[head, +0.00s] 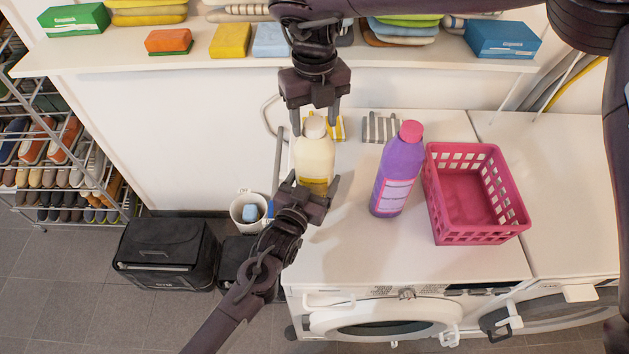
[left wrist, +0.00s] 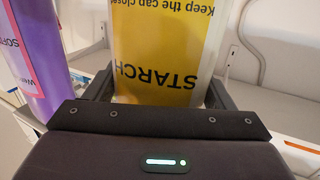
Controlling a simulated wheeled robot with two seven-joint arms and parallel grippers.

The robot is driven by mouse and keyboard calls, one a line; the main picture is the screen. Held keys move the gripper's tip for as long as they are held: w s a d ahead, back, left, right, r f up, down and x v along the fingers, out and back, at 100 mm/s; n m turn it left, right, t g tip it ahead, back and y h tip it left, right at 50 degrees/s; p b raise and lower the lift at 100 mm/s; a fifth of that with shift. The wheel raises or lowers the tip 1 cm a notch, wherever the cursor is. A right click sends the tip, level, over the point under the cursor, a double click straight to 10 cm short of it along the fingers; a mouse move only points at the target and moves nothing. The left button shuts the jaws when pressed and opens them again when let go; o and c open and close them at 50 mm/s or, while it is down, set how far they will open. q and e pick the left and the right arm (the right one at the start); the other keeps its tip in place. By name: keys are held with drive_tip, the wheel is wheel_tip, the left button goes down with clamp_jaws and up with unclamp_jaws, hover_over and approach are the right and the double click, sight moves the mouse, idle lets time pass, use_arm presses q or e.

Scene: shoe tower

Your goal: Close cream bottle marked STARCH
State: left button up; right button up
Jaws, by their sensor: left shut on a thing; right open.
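The cream bottle (head: 315,157) stands upright on the white washer top. In the left wrist view its yellow label (left wrist: 165,50) reads STARCH, upside down. My left gripper (head: 313,184) is shut around the lower part of the bottle. A cream cap (head: 315,124) is at the bottle's top; whether it is fully seated cannot be told. My right gripper (head: 316,129) points down from above, open, with one finger on each side of the cap. The bottle's base is partly hidden by my left gripper.
A purple bottle with a pink cap (head: 398,172) stands close to the right, and a pink basket (head: 489,237) beyond it. Folded striped cloths (head: 380,128) lie behind. A shelf (head: 200,62) with boxes and sponges runs along the back. The washer's front right is clear.

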drive_tip(key=shift+f, duration=0.15)
drive_tip(key=shift+c, duration=0.2)
drive_tip(key=c, duration=0.9)
drive_tip(key=m, duration=0.5)
drive_tip(key=shift+c, duration=0.3)
drive_tip(key=o, duration=1.2)
drive_tip(key=shift+c, duration=0.2)
wheel_tip(320, 180, up, 12)
